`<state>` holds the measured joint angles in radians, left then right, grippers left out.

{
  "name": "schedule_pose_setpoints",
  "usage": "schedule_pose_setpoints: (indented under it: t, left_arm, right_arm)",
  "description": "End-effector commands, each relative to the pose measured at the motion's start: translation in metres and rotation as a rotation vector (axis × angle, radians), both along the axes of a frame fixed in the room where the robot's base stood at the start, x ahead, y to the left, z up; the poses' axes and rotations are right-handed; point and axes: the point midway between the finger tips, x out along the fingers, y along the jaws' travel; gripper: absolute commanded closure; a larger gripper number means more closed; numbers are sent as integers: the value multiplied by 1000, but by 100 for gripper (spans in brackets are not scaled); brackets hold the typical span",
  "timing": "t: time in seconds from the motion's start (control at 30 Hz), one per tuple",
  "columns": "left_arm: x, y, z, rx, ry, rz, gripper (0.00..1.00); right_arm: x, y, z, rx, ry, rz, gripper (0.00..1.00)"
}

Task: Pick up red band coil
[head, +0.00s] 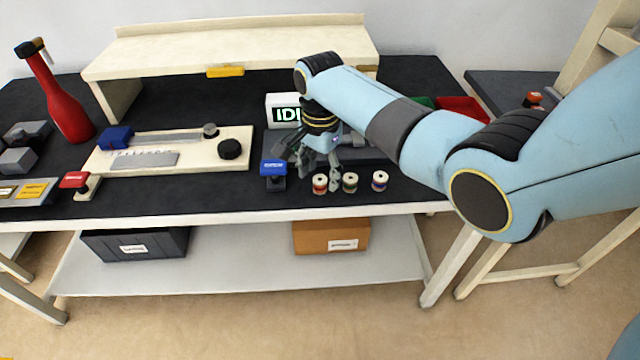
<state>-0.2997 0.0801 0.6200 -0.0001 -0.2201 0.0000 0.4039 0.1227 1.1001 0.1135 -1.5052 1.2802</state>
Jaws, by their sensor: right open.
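Three small coils stand in a row near the table's front edge. The red band coil (320,185) is the leftmost, the green band coil (350,182) is in the middle, and the blue band coil (380,180) is on the right. My right gripper (317,165) points down just above and behind the red band coil. It is open, and one finger reaches down between the red and green band coils. I cannot tell whether it touches either. My left gripper is not in view.
A blue-topped block (273,170) stands close left of the coils. An IDLE display (283,111) is behind the gripper. A cream fixture board (190,155) and a red bottle (62,100) are farther left. A red bin (462,108) is at the back right.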

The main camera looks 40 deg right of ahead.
Motion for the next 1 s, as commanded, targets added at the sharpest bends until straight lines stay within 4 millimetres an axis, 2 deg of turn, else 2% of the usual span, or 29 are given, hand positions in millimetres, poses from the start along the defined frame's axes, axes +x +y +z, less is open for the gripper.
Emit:
schedule_pose_setpoints:
  t: [0.13,0.4,0.83,1.0]
  left_arm:
    - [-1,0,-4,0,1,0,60]
    - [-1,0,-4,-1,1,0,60]
    - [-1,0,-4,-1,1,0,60]
    - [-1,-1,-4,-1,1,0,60]
  right_arm:
    - [0,1,-21,0,0,0,43]
    - [1,0,-24,-1,-2,1,43]
    - [0,0,-24,-1,-2,1,97]
    - [1,0,-24,-1,-2,1,98]
